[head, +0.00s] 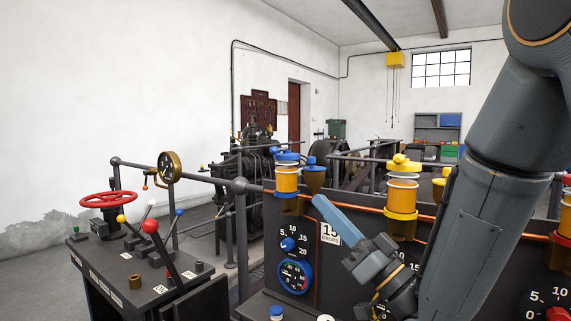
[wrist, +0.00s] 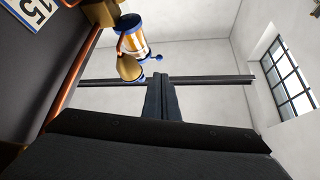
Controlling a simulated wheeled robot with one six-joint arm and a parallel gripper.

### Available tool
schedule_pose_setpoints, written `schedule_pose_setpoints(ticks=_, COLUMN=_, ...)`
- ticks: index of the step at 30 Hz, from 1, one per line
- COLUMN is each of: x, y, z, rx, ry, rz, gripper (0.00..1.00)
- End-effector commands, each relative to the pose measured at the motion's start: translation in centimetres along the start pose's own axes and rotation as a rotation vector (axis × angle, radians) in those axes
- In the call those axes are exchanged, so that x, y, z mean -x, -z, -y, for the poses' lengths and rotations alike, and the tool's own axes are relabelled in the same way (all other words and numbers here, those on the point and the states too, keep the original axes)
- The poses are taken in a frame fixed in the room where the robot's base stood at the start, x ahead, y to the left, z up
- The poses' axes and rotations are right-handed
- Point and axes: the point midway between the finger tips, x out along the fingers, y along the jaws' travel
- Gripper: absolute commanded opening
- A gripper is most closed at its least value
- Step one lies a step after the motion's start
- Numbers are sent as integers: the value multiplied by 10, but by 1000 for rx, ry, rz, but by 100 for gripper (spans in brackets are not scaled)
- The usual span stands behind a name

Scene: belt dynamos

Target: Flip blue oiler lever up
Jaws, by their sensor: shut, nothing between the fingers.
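The blue oiler (head: 287,181) stands on the dark panel's top edge in the head view, with a yellow body and blue cap. Its small blue lever (head: 275,151) appears to lie about flat on the cap, its knob to the left. In the wrist view the oiler (wrist: 132,38) is at upper centre, with a blue-knobbed lever sticking out sideways. My gripper (head: 317,200) is shut and empty, its long bluish fingers pointing up and left, below and right of the oiler. In the wrist view its fingertips (wrist: 161,77) are apart from the oiler.
A blue-topped funnel (head: 314,178) stands right beside the oiler. A copper pipe (head: 340,204) runs along the panel. A lever console with a red handwheel (head: 107,199) is at left.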

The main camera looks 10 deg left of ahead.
Motion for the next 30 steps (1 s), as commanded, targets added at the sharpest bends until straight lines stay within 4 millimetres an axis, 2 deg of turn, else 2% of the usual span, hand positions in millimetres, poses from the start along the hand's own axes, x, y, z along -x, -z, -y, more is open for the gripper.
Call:
schedule_pose_setpoints(ticks=4, x=-3, y=1, z=-1, rx=2, ry=-2, rz=-1, gripper=0)
schedule_pose_setpoints(ticks=8, x=-18, y=1, z=1, rx=1, ry=2, rz=-1, gripper=0)
schedule_pose_setpoints(ticks=21, x=-102, y=0, z=2, rx=-1, ry=3, rz=0, gripper=0)
schedule_pose_setpoints(ticks=27, x=-129, y=0, z=2, rx=0, ry=2, rz=0, gripper=0)
schedule_pose_setpoints(ticks=30, x=-137, y=0, z=1, rx=-1, ry=2, rz=0, gripper=0)
